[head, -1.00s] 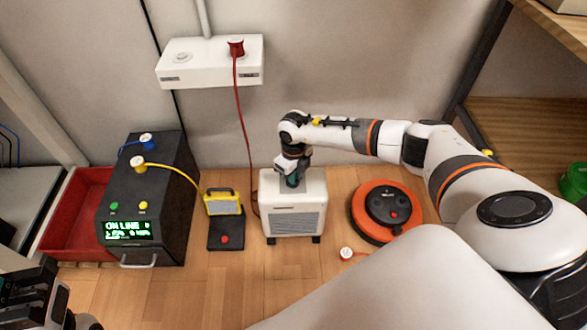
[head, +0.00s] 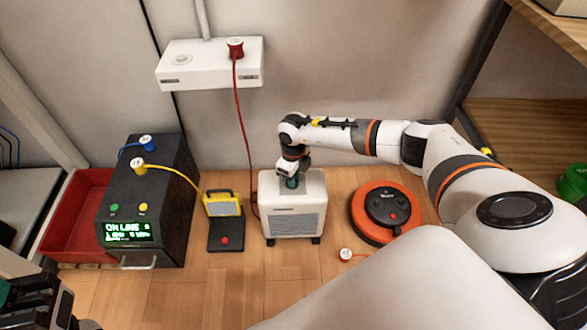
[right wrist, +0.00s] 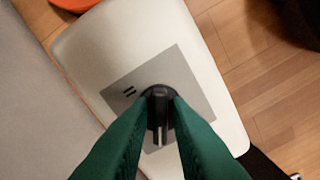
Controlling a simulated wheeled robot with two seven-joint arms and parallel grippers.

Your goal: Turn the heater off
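The heater (head: 293,218) is a small white box with a grille front, standing on the wooden floor. In the right wrist view its pale top (right wrist: 95,55) has a grey panel with a round black knob (right wrist: 158,92) and two short dark marks. My right gripper (head: 291,183) points down onto the heater's top. Its green fingertips (right wrist: 162,98) lie on both sides of the knob and look closed on it, hiding part of its rim. My left gripper (head: 32,298) is partly in view at the lower left, away from the heater; its opening is unclear.
A red-black cable reel (head: 386,212) stands right of the heater. A yellow-grey device (head: 223,204) and a black unit with a green display (head: 150,205) stand left. A red cable (head: 241,120) hangs from the white wall socket box (head: 208,65) behind. A red bin (head: 75,215) is far left.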

